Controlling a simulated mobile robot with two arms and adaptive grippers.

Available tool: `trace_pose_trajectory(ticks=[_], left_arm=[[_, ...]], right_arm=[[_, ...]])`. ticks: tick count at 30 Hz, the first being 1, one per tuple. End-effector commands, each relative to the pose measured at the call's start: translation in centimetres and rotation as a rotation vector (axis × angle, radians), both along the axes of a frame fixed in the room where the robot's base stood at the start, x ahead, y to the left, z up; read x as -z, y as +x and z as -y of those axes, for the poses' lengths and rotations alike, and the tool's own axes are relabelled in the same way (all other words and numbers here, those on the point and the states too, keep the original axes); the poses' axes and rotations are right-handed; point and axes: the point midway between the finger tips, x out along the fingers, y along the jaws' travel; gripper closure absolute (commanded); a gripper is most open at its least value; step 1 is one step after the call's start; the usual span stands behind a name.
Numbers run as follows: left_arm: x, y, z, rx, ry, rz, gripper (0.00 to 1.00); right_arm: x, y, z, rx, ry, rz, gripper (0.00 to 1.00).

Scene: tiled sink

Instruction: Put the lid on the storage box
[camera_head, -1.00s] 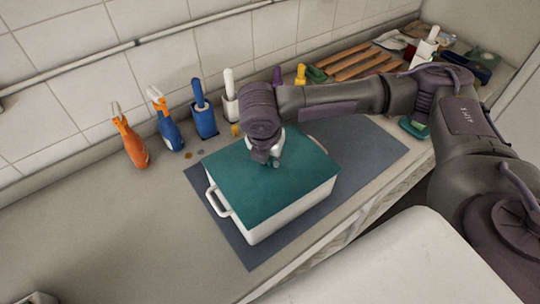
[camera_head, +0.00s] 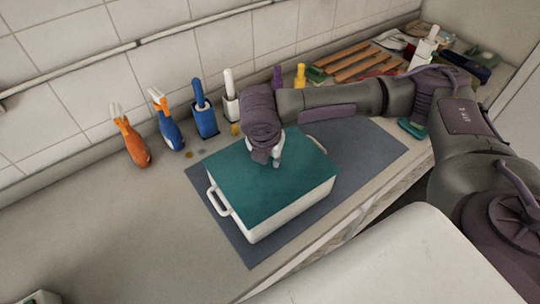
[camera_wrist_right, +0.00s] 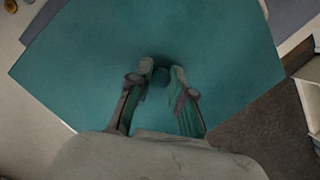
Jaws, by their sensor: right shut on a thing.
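The storage box (camera_head: 292,212) is white with side handles and stands on a dark grey mat. The teal lid (camera_head: 255,190) lies flat over the top of the box, and its edges line up closely with the box rim. Whether it is fully seated all round cannot be told. My right gripper (camera_head: 277,161) points down at the middle of the lid. In the right wrist view the lid (camera_wrist_right: 225,70) fills most of the picture, and the fingers are closed on its small round knob (camera_wrist_right: 160,77). My left gripper is not in view.
A wooden rack (camera_head: 362,62) is at the back right.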

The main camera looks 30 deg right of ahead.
Motion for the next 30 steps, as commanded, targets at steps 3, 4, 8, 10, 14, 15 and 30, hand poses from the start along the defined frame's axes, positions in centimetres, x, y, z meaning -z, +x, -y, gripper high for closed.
trace_pose_trajectory(ticks=[3,4,8,10,14,15,30], left_arm=[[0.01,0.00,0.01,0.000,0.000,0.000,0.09],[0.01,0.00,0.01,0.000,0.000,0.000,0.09],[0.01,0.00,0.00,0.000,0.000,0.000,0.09],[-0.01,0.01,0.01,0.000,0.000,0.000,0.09],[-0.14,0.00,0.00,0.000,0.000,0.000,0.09],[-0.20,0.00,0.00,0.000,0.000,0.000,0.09],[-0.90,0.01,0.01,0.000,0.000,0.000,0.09]], right_arm=[[0.01,0.00,-0.01,0.000,0.000,0.000,1.00],[0.00,0.00,-0.01,0.000,0.000,0.000,1.00],[0.00,0.00,0.00,0.000,0.000,0.000,1.00],[0.00,0.00,0.00,0.000,0.000,0.000,1.00],[0.00,-0.01,-0.01,0.000,0.000,0.000,1.00],[0.01,0.00,-0.01,0.000,0.000,0.000,1.00],[0.34,-0.01,0.01,0.000,-0.001,-0.001,1.00]])
